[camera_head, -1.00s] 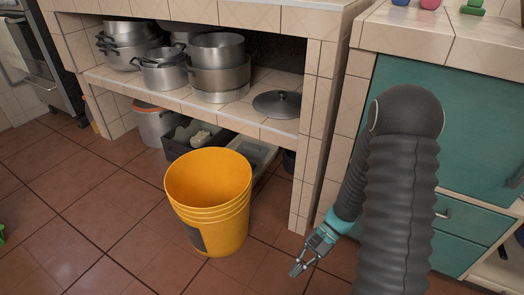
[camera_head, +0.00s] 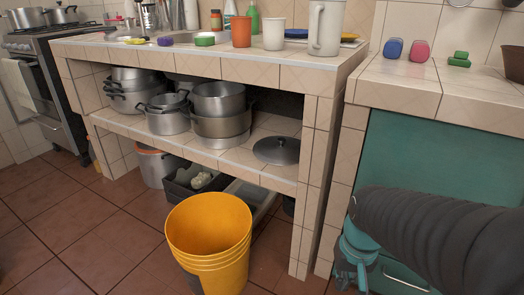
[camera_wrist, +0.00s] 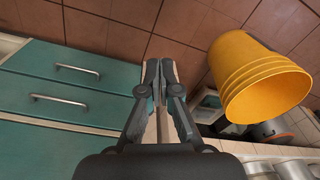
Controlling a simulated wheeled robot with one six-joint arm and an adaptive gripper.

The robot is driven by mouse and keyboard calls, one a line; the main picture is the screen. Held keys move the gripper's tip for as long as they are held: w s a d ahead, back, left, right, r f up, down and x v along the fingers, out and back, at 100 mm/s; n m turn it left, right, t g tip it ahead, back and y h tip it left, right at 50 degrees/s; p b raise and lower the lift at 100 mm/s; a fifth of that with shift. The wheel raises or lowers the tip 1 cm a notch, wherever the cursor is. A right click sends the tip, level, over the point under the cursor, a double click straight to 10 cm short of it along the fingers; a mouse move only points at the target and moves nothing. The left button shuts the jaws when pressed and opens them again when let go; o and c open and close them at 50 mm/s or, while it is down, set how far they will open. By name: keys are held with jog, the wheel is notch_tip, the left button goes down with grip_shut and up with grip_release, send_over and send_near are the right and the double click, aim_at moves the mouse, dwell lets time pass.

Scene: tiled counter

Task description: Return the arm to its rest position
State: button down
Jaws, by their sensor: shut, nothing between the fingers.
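My arm (camera_head: 440,235) is folded low at the right of the head view, in front of the teal cabinet. My gripper (camera_wrist: 159,70) points into the wrist view with its fingers together and nothing between them. In the head view only its teal wrist part and a bit of the fingers show near the bottom edge. The gripper is apart from the yellow bucket (camera_head: 208,228), which stands on the floor to its left in the head view.
The teal cabinet (camera_head: 420,150) with drawer handles (camera_wrist: 78,69) is close beside the arm. The tiled counter (camera_head: 200,60) holds cups and a pitcher; its shelf holds several pots (camera_head: 221,100) and a lid (camera_head: 277,150). Open floor (camera_head: 70,225) lies left of the bucket.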

jog(key=s+r+t+p, duration=0.1)
jog(key=s+r+t, duration=0.1)
jog(key=r, duration=0.4)
jog(key=s+a+r+n+t+p, duration=0.1)
jog(key=s+r+t, duration=0.1)
jog(key=r, duration=0.5)
jog(key=shift+a+t, duration=0.15)
jog(key=shift+t, duration=0.25)
